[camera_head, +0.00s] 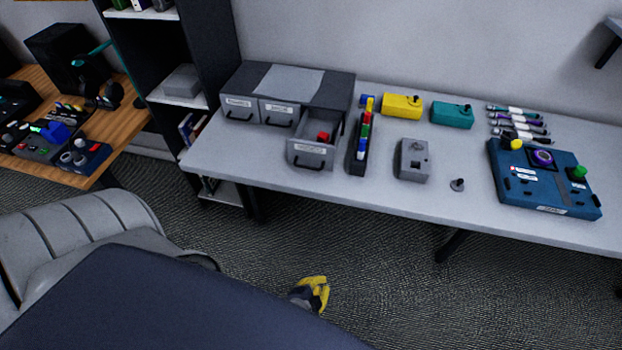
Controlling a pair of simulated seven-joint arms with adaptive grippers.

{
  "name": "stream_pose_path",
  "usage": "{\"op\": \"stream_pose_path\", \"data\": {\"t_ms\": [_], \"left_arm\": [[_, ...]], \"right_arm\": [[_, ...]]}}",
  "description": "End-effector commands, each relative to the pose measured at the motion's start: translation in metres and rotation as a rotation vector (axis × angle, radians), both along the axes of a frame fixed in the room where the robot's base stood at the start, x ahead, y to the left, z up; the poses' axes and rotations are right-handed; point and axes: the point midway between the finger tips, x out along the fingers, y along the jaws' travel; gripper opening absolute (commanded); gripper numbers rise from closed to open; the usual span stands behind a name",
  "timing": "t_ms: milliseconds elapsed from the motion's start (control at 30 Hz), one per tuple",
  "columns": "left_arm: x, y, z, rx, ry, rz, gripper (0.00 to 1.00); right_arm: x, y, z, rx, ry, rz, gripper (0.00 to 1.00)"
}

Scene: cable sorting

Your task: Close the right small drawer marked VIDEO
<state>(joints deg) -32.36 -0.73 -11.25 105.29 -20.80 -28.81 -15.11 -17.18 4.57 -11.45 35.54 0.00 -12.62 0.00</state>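A grey drawer unit (289,79) with a dark top stands at the left of the long table, against the wall. It has three small drawers side by side. The left drawer (239,105) and middle drawer (279,113) are shut. The right drawer (312,150) is pulled out toward me, with a dark handle and a label on its front. The label is too small to read. A red item (323,136) lies in it. My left gripper (317,292), with yellow fingers, is low in front of the table, well apart from the drawer. Its finger gap is unclear. My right gripper is out of view.
On the table (450,206), a black strip of coloured pieces (362,140) stands close right of the open drawer. Further right are yellow (402,105), teal (452,115) and grey (413,160) boxes, cables (517,124) and a blue console (540,185). A grey chair (80,240) is at left.

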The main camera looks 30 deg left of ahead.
Motion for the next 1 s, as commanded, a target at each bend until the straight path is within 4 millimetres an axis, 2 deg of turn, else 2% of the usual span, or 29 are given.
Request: {"op": "stream_pose_path", "data": {"t_ms": [33,200,300,400,500,600,633,833,1000], "left_arm": [[0.012,0.005,0.033,0.041,-0.052,-0.007,0.0],[0.038,0.027,0.138,0.213,-0.201,-0.016,0.0],[0.045,0.044,0.197,0.318,-0.274,-0.007,0.0],[0.047,0.06,0.248,0.422,-0.33,0.011,0.0],[0.045,0.075,0.289,0.517,-0.366,0.029,0.0],[0.041,0.088,0.316,0.609,-0.375,0.041,0.0],[0.039,0.092,0.32,0.642,-0.367,0.04,0.0],[0.041,0.097,0.313,0.718,-0.327,0.016,0.0],[0.056,0.102,0.311,0.718,-0.33,0.015,0.0]], "right_arm": [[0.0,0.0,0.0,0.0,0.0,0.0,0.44],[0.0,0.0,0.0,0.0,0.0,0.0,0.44],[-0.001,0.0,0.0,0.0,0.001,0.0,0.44],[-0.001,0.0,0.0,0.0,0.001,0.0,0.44],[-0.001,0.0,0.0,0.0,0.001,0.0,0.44],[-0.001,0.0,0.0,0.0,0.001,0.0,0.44],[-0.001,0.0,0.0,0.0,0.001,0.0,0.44],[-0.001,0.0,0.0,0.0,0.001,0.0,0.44],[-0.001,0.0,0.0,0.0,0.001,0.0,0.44]]}}
